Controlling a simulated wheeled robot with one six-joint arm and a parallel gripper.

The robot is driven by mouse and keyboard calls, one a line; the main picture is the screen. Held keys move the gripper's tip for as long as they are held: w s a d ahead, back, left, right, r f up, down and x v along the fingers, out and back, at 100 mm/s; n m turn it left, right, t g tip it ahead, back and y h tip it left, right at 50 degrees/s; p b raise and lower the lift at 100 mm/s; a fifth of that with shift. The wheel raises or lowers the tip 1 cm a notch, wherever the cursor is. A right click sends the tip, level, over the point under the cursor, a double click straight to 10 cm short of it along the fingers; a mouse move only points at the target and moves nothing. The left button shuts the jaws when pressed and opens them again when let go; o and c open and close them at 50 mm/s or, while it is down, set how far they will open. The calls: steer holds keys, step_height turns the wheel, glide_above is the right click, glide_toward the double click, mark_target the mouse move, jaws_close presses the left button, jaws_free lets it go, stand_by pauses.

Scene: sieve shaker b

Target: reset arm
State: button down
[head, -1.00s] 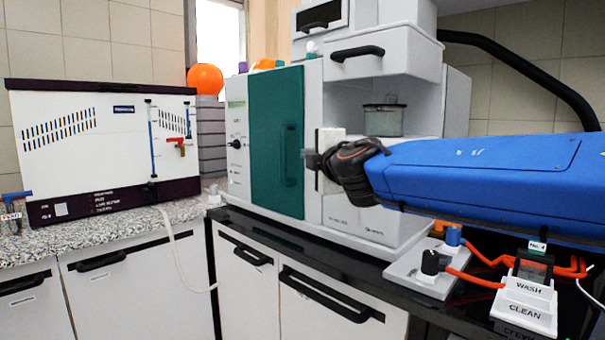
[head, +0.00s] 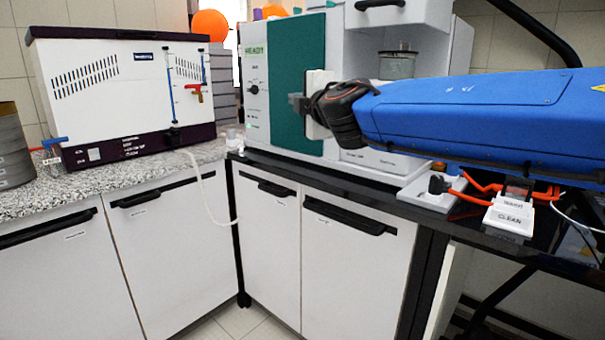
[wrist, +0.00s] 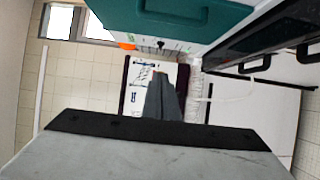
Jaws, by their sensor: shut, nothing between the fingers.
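My blue arm reaches in from the right in the head view, and my gripper (head: 299,102) is at its left end, in front of the green door (head: 297,82) of the grey and white machine. The fingers are small and dark there and look closed, with nothing held. In the wrist view my gripper (wrist: 163,92) shows as closed grey fingers pointing toward the white and purple device (wrist: 139,88). The fingers cover part of that device. I cannot tell the distance between the gripper and the green door.
The white and purple device (head: 110,95) stands on the speckled counter (head: 100,190) at left, with a grey cylinder (head: 12,150) at the left edge. A white tube hangs before the cabinets. Orange cables and a CLEAN block (head: 509,219) lie on the black bench at right.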

steer(key=s+d+f+m+g+h, duration=0.1)
steer(key=s+d+f+m+h, duration=0.3)
steer(key=d, duration=0.6)
steer(key=s+d+f+m+g+h, duration=0.25)
steer(key=d+f+m, duration=0.35)
steer(key=d, duration=0.3)
steer(key=s+d+f+m+h, duration=0.35)
steer(key=d+f, duration=0.25)
steer(key=d, duration=0.4)
steer(key=s+d+f+m+g, duration=0.4)
steer(key=s+d+f+m, duration=0.1)
steer(key=s+f, duration=0.55)
steer(key=s+a+f+m+g+y, duration=0.1)
steer(key=s+a+f+m+g, duration=0.1)
steer(key=s+f, duration=0.4)
steer(key=s+a+f+m+g+y, duration=0.1)
steer(key=s+f+g+y, duration=0.1)
steer(key=s+f, duration=0.5)
steer(key=shift+s+a+m+y, duration=0.3)
steer(key=shift+s+a+m, duration=0.05)
steer(key=shift+s, duration=0.25)
steer(key=shift+g, duration=0.25)
